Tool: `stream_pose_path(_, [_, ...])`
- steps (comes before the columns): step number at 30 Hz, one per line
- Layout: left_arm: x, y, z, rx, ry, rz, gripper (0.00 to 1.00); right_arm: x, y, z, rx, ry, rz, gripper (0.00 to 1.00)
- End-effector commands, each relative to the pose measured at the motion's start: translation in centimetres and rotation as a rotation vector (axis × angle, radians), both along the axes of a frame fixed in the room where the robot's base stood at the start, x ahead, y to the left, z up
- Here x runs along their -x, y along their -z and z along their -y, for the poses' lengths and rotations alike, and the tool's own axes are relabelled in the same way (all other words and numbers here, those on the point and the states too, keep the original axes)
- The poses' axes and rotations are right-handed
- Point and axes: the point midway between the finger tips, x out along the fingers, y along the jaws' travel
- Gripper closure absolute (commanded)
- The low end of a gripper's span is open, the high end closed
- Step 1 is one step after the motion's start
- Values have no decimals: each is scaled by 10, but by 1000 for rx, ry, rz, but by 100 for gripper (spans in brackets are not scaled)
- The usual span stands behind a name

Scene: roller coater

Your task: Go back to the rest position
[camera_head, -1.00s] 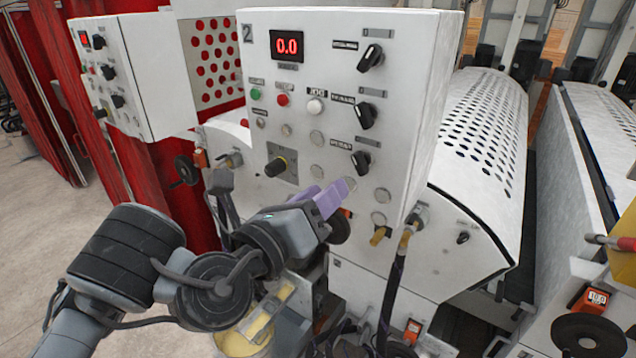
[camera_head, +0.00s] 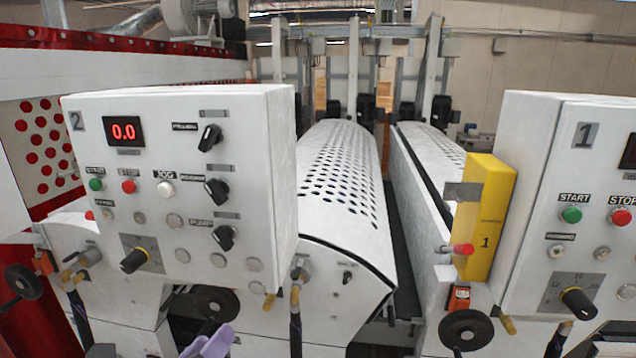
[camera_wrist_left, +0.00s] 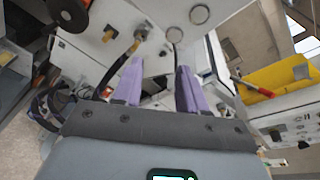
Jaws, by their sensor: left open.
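My left gripper (camera_head: 208,344) shows only its purple fingertips at the bottom edge of the head view, below control panel 2 (camera_head: 250,130). In the left wrist view its two purple fingers (camera_wrist_left: 158,88) stand apart with nothing between them. The fingers are clear of the panel as far as I can tell. My right gripper is not in view.
Panel 2 reads 0.0 and carries buttons and black knobs. A black handwheel (camera_head: 212,302) sits below it. Perforated roller covers (camera_head: 340,165) lie behind. A yellow box (camera_head: 490,215) and control panel 1 (camera_head: 545,190) stand at right, with another handwheel (camera_head: 466,330) below.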

Motion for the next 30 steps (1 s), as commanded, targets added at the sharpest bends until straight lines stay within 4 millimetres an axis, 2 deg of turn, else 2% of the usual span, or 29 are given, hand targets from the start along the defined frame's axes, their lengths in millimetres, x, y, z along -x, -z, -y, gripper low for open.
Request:
stream_pose_path(1, [5,34,8,20,16,-74,58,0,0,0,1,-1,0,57])
stream_pose_path(3, [16,75,20,61,34,-167,58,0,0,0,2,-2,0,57])
stream_pose_path(6, [36,125,40,158,48,-295,58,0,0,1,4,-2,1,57])
stream_pose_path(12, [83,202,72,436,-12,-525,58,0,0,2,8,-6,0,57])
stream_pose_path(17, [119,248,84,712,-173,-689,58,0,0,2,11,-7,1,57])
stream_pose_path(20, [141,274,82,893,-332,-779,58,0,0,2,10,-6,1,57])
stream_pose_path(23, [163,299,71,1074,-539,-853,58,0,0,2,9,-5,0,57])
stream_pose_path(26, [185,324,53,1242,-785,-894,58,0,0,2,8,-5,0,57])
stream_pose_path(30, [214,351,17,1457,-1166,-883,58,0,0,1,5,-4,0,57])
